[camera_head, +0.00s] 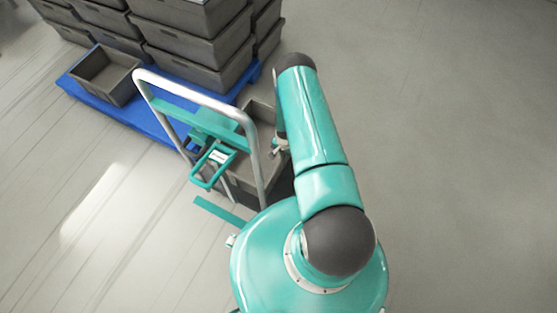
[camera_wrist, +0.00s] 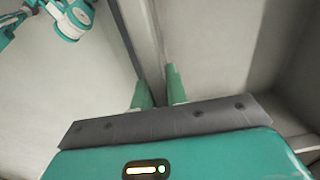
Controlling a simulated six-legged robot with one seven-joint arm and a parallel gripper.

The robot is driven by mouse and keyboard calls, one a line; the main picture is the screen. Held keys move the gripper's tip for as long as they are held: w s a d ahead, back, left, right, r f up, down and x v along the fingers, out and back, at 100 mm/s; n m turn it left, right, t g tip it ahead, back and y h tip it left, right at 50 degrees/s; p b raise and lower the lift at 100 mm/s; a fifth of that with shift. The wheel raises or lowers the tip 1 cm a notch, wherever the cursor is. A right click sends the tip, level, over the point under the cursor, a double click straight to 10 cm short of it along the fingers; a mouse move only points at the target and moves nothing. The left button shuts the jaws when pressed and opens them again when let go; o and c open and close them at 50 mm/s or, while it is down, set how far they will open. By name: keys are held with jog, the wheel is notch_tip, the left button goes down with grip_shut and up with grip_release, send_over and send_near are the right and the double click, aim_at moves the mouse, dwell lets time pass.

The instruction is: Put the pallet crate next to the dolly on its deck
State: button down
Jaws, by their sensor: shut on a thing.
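A grey open crate (camera_head: 268,172) is behind the dolly's handle, partly hidden by my arm and the handle. The dolly (camera_head: 196,95) shows as a silver hoop handle with teal parts; its deck is mostly hidden, and I cannot tell whether the crate touches it. My gripper (camera_head: 279,148) is at the crate, largely covered by my arm. In the wrist view my gripper (camera_wrist: 158,90) has its two green fingers on either side of the grey crate wall (camera_wrist: 148,40), shut on it. The crate's inside (camera_wrist: 205,45) appears to be on the right.
A blue pallet (camera_head: 150,122) stands at the back left. Stacked grey crates (camera_head: 200,50) stand on it, with a single open crate (camera_head: 105,75) at its near left corner. The floor on the right (camera_head: 450,150) is clear, as is the left foreground.

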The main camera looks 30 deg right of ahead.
jog(key=shift+w+f, duration=0.15)
jog(key=shift+f, duration=2.75)
jog(key=c, duration=1.4)
grip_release()
